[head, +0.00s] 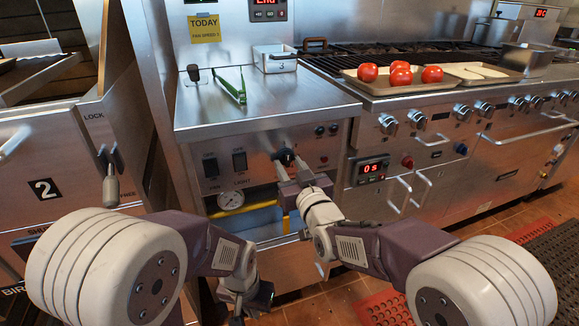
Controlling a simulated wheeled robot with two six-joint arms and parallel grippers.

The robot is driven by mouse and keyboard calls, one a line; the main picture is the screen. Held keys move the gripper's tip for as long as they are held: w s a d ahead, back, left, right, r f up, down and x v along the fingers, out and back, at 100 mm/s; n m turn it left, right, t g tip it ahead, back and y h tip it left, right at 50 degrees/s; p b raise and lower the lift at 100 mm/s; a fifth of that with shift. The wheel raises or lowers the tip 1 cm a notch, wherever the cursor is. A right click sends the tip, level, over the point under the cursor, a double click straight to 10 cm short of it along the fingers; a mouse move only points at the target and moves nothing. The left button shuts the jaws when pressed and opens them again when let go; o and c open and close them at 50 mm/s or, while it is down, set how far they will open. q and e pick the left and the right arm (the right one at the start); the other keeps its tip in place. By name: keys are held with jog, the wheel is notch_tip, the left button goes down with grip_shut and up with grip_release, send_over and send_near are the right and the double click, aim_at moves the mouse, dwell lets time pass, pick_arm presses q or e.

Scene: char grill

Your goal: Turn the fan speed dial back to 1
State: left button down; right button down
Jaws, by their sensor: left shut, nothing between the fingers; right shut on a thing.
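The fan speed dial (285,156) is a small dark knob on the steel front panel, right of two black switches marked FAN and LIGHT. My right gripper (287,168) is shut on the dial, and its fingers cover part of it. The dial's pointer and numbers are too small and hidden to read. A yellow note (205,29) on the wall above reads TODAY and FAN SPEED, with the number hard to make out. My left gripper (247,312) is shut and empty, low in front of the cabinet, at the bottom of the view.
A round gauge (230,200) is below the switches. Trays with tomatoes (401,77) lie on the range at right. A lock lever (109,172) projects at left.

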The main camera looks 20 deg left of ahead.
jog(key=c, duration=0.9)
grip_release()
jog(key=shift+c, duration=0.2)
jog(key=p+v, duration=0.1)
jog(key=v, duration=0.8)
